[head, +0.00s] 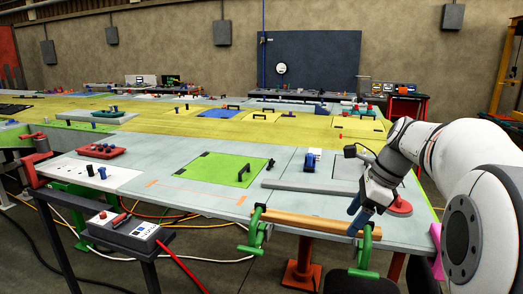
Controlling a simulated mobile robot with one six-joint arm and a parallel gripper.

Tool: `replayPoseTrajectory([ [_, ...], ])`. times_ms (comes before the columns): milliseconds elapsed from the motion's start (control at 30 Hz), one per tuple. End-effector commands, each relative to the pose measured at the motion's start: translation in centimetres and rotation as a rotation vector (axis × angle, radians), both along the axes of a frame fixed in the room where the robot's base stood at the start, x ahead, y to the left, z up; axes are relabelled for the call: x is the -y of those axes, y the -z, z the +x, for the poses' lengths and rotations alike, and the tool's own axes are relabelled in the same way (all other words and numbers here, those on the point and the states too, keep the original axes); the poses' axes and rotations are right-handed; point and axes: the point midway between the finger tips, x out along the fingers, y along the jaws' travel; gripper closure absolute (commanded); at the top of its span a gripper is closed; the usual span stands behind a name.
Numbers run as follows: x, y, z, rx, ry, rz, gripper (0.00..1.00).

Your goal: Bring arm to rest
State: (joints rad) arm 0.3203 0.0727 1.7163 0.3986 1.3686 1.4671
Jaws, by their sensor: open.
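My white arm reaches in from the right of the head view. It bends down at the wrist over the front right corner of the wing jig table (210,190). My gripper (358,213), with blue fingers, points down near the right end of a wooden bar (305,222). It is open, and I see nothing held between its fingers. Whether the fingers touch the bar or the green clamp (366,245) cannot be told from this angle.
A second green clamp (255,234) holds the bar's left end at the table edge. A red round piece (399,207) lies just right of my gripper. A green panel (235,169) and a grey strip (312,186) lie left. A control box (130,229) stands at the front left.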

Motion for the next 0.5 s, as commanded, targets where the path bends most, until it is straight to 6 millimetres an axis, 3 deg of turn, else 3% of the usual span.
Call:
replayPoseTrajectory([
  [500,-3.9,2.6,-6.8,0.190,-0.564,-0.220,0.37],
])
